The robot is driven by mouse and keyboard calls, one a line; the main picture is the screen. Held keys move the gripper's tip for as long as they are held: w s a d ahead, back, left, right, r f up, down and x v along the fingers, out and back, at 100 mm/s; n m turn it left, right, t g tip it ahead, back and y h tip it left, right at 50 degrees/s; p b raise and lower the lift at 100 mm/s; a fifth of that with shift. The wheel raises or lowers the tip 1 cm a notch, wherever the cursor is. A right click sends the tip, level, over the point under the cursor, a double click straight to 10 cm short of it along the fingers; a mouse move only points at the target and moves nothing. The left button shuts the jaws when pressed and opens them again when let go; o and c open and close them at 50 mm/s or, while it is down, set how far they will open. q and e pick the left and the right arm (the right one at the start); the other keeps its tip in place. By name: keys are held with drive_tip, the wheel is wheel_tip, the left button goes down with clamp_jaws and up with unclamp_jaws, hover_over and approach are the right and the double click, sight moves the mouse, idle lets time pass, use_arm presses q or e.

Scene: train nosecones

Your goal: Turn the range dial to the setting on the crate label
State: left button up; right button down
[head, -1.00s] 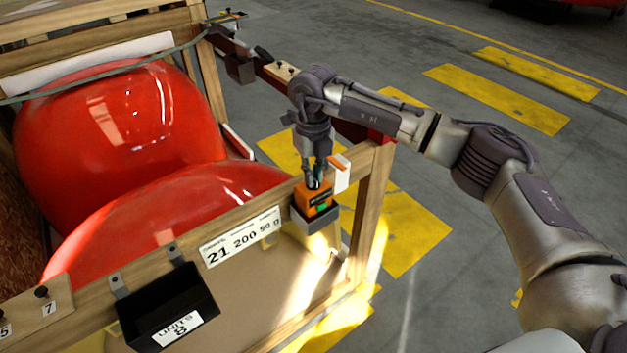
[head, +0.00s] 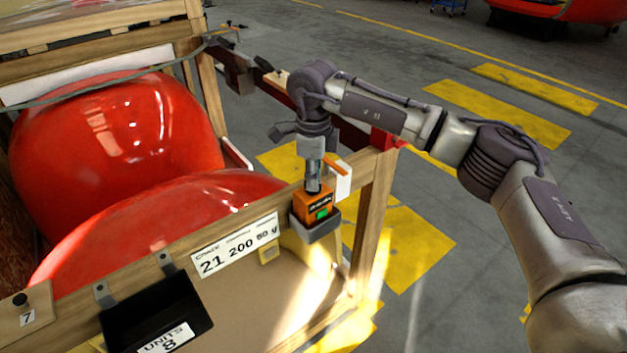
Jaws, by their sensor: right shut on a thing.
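The orange meter box (head: 317,205) with a small green display sits in a dark holder at the right end of the crate's front rail. My right gripper (head: 314,186) points down onto the top of this box, shut on the range dial, which the fingers hide. The crate label (head: 238,244) is a white card on the front rail reading "21", "200" and "50 g". The dial's setting cannot be read. My left gripper is not in view.
Two glossy red nosecones (head: 116,140) lie in the wooden crate. A black bin (head: 158,312) labelled "UNITS 8" hangs on the front rail, beside a wooden board (head: 30,312) marked 7. Grey floor with yellow markings lies open to the right.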

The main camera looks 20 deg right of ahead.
drive_tip(key=shift+r+n, duration=0.1)
drive_tip(key=shift+n, duration=0.5)
drive_tip(key=c, duration=1.2)
unclamp_jaws()
drive_tip(key=shift+c, duration=0.2)
wheel_tip(320, 180, up, 12)
